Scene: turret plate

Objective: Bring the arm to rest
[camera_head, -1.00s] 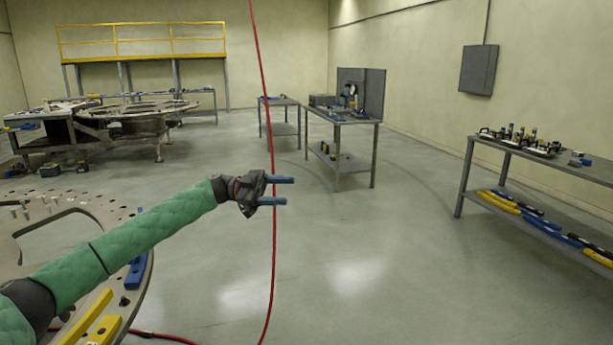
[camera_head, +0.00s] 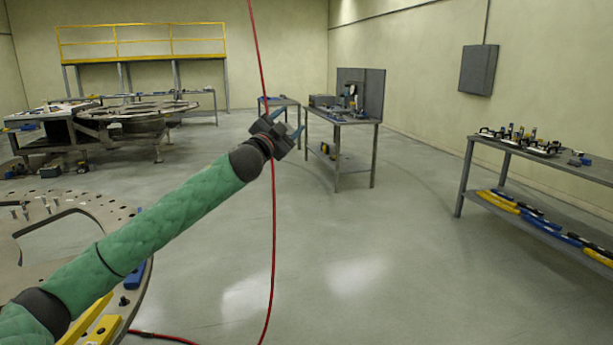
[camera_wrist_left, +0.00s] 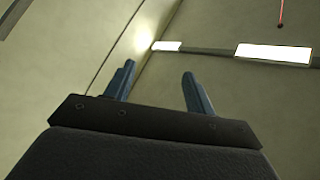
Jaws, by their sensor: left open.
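My left arm comes in from the left in the head view, sleeved in green, and reaches up over the floor. Its gripper (camera_head: 289,122) is raised and points up and away, with two blue fingers apart and nothing between them. In the left wrist view the gripper (camera_wrist_left: 157,88) is open and empty, facing the wall and ceiling lights. My right gripper is in neither view.
A round turret plate (camera_head: 105,207) with holes lies at the lower left, beneath my arm. A red hose (camera_head: 274,240) hangs close by the gripper. Workbenches (camera_head: 343,121) stand behind, and a loaded bench (camera_head: 560,165) stands right. The middle floor is clear.

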